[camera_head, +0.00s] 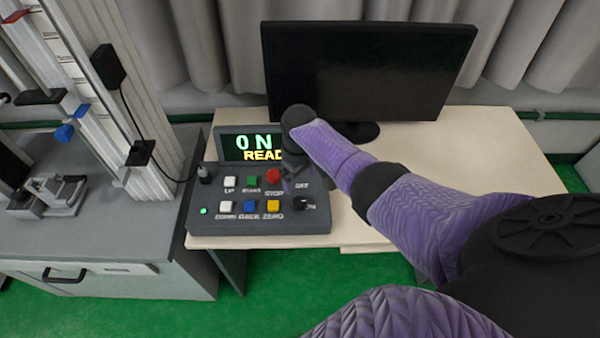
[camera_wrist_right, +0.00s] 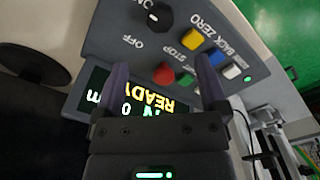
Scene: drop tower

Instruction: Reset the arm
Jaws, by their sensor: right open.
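My right arm reaches in from the right in the head view, and my right gripper (camera_head: 292,178) is over the right part of the grey control box (camera_head: 262,226). In the right wrist view my right gripper (camera_wrist_right: 161,68) is open, its two fingers apart with nothing between them. The red STOP button (camera_wrist_right: 164,74) shows beyond the gap, and it also shows in the head view (camera_head: 273,176). My left gripper is not in view.
The box also has a yellow ZERO button (camera_head: 273,206), a blue BACK button (camera_head: 250,206), white and green buttons and a black knob (camera_head: 301,203). A black monitor (camera_head: 365,70) stands behind. The drop tower (camera_head: 95,80) is left. The table (camera_head: 490,150) is bare right.

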